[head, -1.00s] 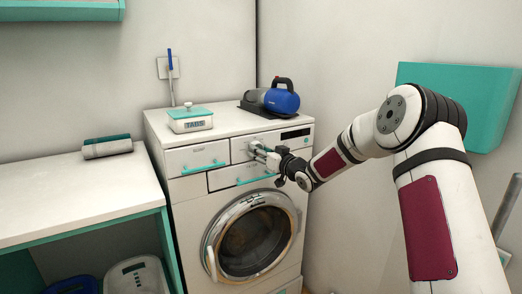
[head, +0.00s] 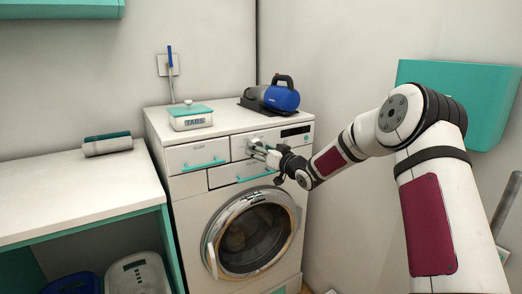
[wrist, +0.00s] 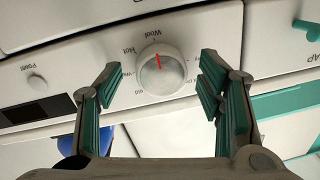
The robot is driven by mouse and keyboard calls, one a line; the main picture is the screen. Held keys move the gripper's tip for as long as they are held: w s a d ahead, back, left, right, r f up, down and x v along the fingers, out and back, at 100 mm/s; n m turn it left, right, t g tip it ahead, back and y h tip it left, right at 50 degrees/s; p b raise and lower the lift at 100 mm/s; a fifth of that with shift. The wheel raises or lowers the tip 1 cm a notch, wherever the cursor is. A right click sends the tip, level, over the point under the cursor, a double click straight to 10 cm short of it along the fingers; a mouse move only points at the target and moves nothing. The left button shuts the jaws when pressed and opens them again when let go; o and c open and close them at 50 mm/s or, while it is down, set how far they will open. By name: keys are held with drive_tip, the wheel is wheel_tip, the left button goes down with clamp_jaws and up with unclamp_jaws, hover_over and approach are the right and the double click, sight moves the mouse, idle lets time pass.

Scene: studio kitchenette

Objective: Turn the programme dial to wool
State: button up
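The programme dial (wrist: 162,71) is a round white knob on the washing machine's front panel (wrist: 70,85). Its red mark points at the word "Wool" printed beside it in the wrist view; "Hot" is the neighbouring label. My gripper (wrist: 161,80) is open, its green-padded fingers spread on either side of the dial with gaps to it. In the head view, my gripper (head: 259,150) is at the upper front of the washing machine (head: 188,210), partly covering the dial area.
A small display (wrist: 25,112) and a push button (wrist: 37,82) lie along the panel. Teal drawer handles (head: 205,164) stick out nearby. A tabs box (head: 190,121) and a blue appliance (head: 281,99) stand on top. A wall is close on the right.

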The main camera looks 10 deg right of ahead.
drive_tip(key=v, duration=1.2)
idle(0.3)
